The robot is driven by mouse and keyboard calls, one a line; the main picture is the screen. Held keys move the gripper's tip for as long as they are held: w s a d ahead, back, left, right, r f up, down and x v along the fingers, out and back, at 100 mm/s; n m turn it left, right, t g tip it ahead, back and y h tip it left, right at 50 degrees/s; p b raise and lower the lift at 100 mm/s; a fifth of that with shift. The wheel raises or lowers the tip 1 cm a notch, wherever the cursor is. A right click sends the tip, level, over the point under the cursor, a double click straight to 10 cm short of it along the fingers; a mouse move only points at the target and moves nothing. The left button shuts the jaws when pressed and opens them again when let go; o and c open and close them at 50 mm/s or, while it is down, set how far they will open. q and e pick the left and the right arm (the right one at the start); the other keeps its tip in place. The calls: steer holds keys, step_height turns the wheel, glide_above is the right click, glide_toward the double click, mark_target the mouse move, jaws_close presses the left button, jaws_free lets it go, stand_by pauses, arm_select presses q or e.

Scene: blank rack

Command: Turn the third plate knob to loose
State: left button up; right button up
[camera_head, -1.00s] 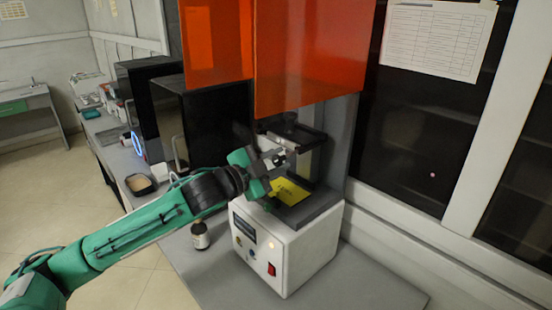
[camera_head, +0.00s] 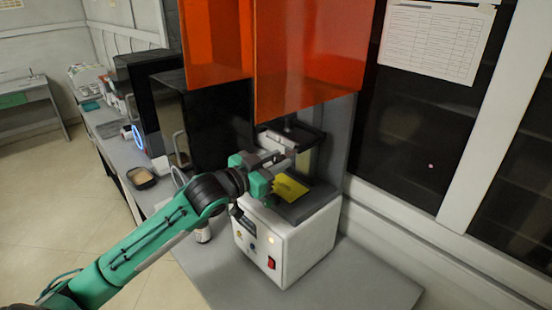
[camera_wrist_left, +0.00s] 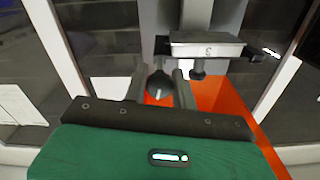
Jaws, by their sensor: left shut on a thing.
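A dark round knob (camera_wrist_left: 159,86) with a pale pointer line sits between the two fingers of my left gripper (camera_wrist_left: 160,88) in the left wrist view. The fingers are closed on its sides. Beside it, a grey plate block (camera_wrist_left: 207,49) carries a small mark that looks like a 3 or an S. In the head view my left gripper (camera_head: 284,158) reaches into the printer, just under its black plate holder (camera_head: 292,136). The knob is hard to make out there. My right gripper is not in view.
The printer's orange cover (camera_head: 300,60) hangs above my gripper. A yellow sheet (camera_head: 289,187) lies on the platform above the white base (camera_head: 306,240). A bottle (camera_head: 203,235) stands left of the base. Bench space at front right is clear.

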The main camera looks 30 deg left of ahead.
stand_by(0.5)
arm_select(q)
steer(key=o, duration=0.9)
steer(key=shift+s+a+f+b, duration=0.2)
steer(key=shift+s+b, duration=0.1)
steer(key=shift+s, duration=0.15)
steer(key=shift+b+v, duration=2.35)
steer(key=shift+v, duration=4.05)
steer(key=shift+r, duration=0.2)
